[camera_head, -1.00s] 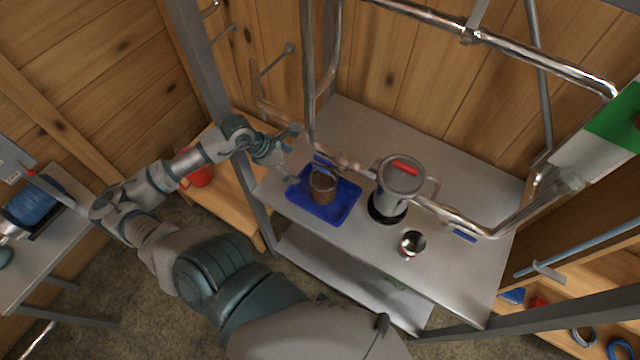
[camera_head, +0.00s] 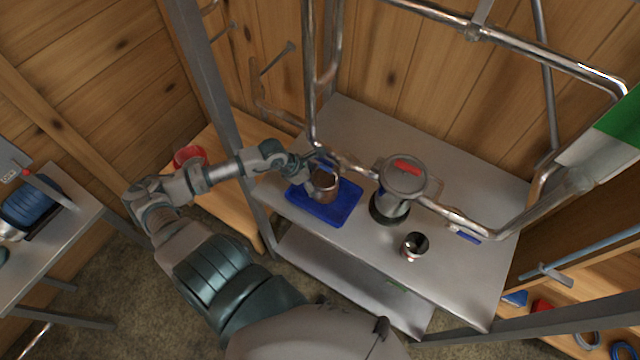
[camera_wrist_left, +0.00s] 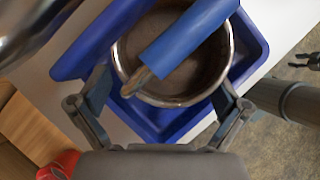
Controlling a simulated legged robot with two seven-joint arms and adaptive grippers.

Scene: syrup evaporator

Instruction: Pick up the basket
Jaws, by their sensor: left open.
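The basket (camera_head: 327,186) is a round, brown-and-metal container on a blue tray (camera_head: 340,213) on the steel table. In the left wrist view the basket (camera_wrist_left: 185,75) shows its round metal rim, brown inside and a blue handle grip across its top. My left gripper (camera_head: 313,178) is at the basket's left side. In the left wrist view its two fingers (camera_wrist_left: 162,105) are open, one on each side of the basket's near rim. I cannot tell if they touch it. My right gripper is not in view.
A metal canister with a red handle (camera_head: 405,172) stands right of the tray. A small metal cup (camera_head: 415,245) is near the table's front. Metal pipes (camera_head: 440,203) run over the table. A red container (camera_head: 190,156) sits on the wooden bench at left.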

